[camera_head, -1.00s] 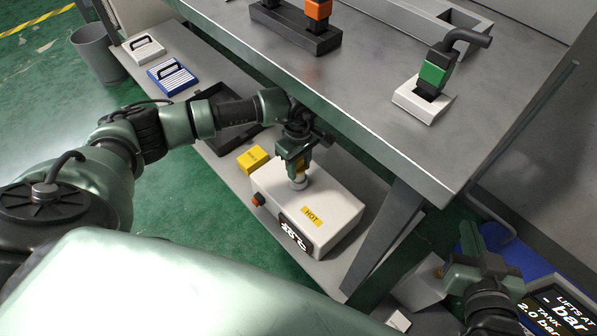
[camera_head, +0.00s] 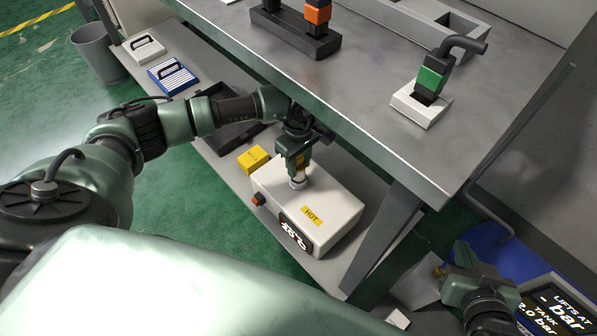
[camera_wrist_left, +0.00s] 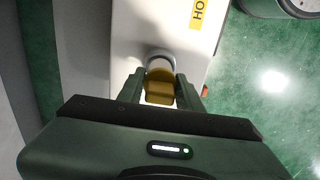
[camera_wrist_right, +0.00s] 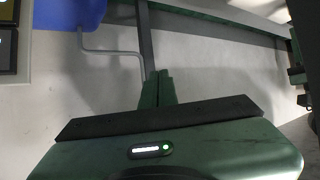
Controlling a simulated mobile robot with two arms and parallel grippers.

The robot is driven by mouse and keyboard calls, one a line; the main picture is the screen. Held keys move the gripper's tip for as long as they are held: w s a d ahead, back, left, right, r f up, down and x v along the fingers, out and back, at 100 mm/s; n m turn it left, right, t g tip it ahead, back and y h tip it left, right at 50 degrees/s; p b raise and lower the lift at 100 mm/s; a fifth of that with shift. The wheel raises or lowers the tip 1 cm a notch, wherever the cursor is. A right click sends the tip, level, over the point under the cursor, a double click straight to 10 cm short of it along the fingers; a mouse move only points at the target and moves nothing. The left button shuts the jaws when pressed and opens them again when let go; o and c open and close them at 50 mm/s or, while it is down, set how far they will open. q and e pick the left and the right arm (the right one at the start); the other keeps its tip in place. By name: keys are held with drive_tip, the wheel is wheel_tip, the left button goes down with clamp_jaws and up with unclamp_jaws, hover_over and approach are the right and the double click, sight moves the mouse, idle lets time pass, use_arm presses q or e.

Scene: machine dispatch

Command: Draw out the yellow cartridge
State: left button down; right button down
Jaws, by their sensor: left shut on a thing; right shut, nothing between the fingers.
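The yellow cartridge (camera_wrist_left: 160,90) is between the fingers of my left gripper (camera_wrist_left: 162,88), at a round collar on top of a white box marked HOT (camera_head: 330,208). In the head view my left gripper (camera_head: 297,168) points down onto this collar (camera_head: 298,183). How far the cartridge sits inside the collar is hidden. My right gripper (camera_wrist_right: 158,80) is shut and empty; in the head view it is at the lower right (camera_head: 462,262), away from the box.
A yellow block (camera_head: 252,159) and a dark tray (camera_head: 215,135) lie beside the box on the low shelf. The upper table (camera_head: 350,90) overhangs close to my left arm. A green-banded handle (camera_head: 431,78) stands in a white holder on it.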

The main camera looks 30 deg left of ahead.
use_arm(q)
drive_tip(key=shift+r+p, duration=0.4)
drive_tip(key=shift+r, duration=0.6)
drive_tip(key=shift+r+p, duration=0.35)
drive_tip(key=shift+p, duration=0.15)
drive_tip(key=shift+r+p, duration=0.3)
drive_tip(key=shift+r, duration=0.55)
use_arm(e)
drive_tip(key=s+d+f+g+h, duration=0.1)
drive_tip(key=s+d+f+g, duration=0.1)
drive_tip(key=s, duration=0.4)
drive_tip(key=s+d+f+g+h, duration=0.1)
drive_tip(key=s+d+f+g, duration=0.1)
drive_tip(key=s+f+g, duration=0.2)
drive_tip(key=shift+s+f+g, duration=0.35)
drive_tip(key=shift+s+g, duration=0.45)
drive_tip(key=shift+s, duration=0.85)
use_arm(q)
drive_tip(key=shift+s, duration=0.1)
use_arm(e)
drive_tip(key=shift+d, duration=0.1)
